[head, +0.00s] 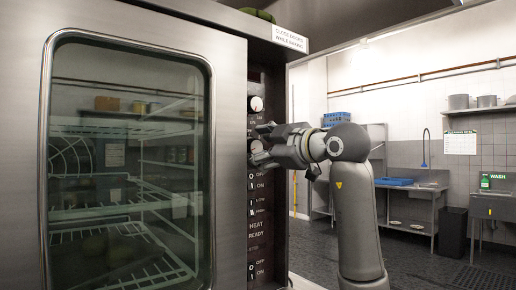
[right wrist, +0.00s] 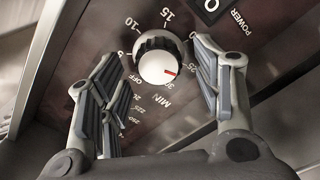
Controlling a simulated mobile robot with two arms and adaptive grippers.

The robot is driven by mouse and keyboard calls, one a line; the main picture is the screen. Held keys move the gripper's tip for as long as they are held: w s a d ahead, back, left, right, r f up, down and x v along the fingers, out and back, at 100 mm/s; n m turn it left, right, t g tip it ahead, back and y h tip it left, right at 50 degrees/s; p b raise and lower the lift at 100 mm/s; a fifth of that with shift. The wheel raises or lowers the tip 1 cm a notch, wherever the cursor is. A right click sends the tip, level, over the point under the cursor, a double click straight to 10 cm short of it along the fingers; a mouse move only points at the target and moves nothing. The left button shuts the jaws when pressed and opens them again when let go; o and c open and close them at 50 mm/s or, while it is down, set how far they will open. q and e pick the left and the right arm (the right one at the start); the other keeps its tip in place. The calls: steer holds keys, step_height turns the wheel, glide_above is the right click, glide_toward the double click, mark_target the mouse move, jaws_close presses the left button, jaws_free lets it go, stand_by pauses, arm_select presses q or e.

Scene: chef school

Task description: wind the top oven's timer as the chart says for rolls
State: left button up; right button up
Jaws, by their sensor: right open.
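The timer knob (right wrist: 158,64) is white-faced with a dark ridged skirt, on a dark panel with minute numbers and OFF around it. Its red mark points right and slightly down, toward the 25 to 30 side. In the right wrist view my right gripper (right wrist: 165,85) is open, with a finger on each side of the knob and visible gaps. In the head view the right gripper (head: 264,145) is at the oven's control panel (head: 265,80), over the lower white knob (head: 255,147). A sheet with a green heading (head: 460,143), perhaps the chart, hangs on the back wall; its text is too small to read.
The oven's glass door (head: 128,170) is closed at the left. Another white knob (head: 257,104) is above the gripper and several switches (head: 251,208) below. The power switch (right wrist: 211,8) is close by. A steel sink (head: 492,206) stands at the back right.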

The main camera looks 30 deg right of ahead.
steer(key=s, duration=1.1)
steer(key=shift+d, duration=0.45)
